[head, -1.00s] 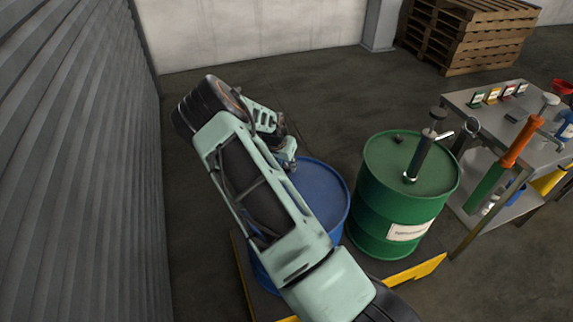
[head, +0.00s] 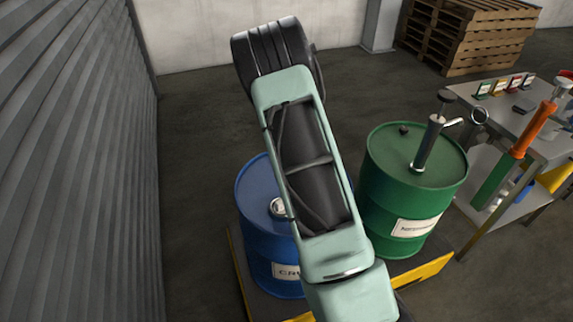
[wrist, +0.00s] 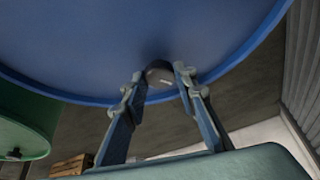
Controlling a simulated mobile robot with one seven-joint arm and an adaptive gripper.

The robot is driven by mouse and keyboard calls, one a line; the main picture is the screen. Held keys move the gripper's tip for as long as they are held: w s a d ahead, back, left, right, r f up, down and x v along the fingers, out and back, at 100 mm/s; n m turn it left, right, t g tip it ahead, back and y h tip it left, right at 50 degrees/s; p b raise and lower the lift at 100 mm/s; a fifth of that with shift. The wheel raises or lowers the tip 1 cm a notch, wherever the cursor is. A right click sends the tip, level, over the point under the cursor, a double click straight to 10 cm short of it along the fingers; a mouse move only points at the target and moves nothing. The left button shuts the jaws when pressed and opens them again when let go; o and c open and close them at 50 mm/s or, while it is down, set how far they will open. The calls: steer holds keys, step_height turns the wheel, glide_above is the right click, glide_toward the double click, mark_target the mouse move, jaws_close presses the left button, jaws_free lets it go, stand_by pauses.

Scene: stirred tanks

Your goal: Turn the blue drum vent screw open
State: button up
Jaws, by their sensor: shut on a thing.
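The blue drum (head: 253,225) stands left of the green drum in the head view, partly covered by my arm. A silver cap (head: 278,207) shows on its lid beside my arm. In the wrist view the blue lid (wrist: 130,40) fills the upper part of the picture. A small dark, round vent screw (wrist: 159,77) sits near the lid's rim. My gripper (wrist: 160,72) has its two fingers on either side of the screw and is shut on it. In the head view my gripper is hidden behind my arm.
The green drum (head: 384,190) with an upright pump (head: 429,143) stands close on the right. A metal workbench (head: 545,148) with tools is farther right. Wooden pallets (head: 470,35) are at the back. A grey ribbed wall (head: 70,160) runs along the left. Yellow edging (head: 425,270) borders the drums' base.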

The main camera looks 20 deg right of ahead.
steer(key=n+b, duration=0.1)
steer(key=n+y+b, duration=0.1)
steer(key=b, duration=0.1)
steer(key=n+b, duration=0.1)
steer(key=b, duration=0.1)
steer(key=shift+d+f+n, duration=0.25)
steer(key=shift+d+n, duration=0.05)
steer(key=shift+d, duration=0.05)
steer(key=n+y+b, duration=0.1)
steer(key=n+b, duration=0.1)
steer(key=shift+d+r+n+b, duration=0.1)
steer(key=shift+n+b, duration=0.2)
steer(key=shift+n, duration=0.1)
steer(key=n, duration=0.1)
steer(key=n+y, duration=0.1)
steer(key=n, duration=0.1)
steer(key=shift+d+r+y+b, duration=0.1)
steer(key=shift+r+y+b, duration=0.05)
steer(key=shift+y+b, duration=0.2)
steer(key=shift+w+n+g+y, duration=0.1)
steer(key=shift+n+g+y, duration=0.35)
steer(key=shift+n, duration=1.15)
steer(key=o, duration=1.2)
steer(key=shift+c, duration=0.2)
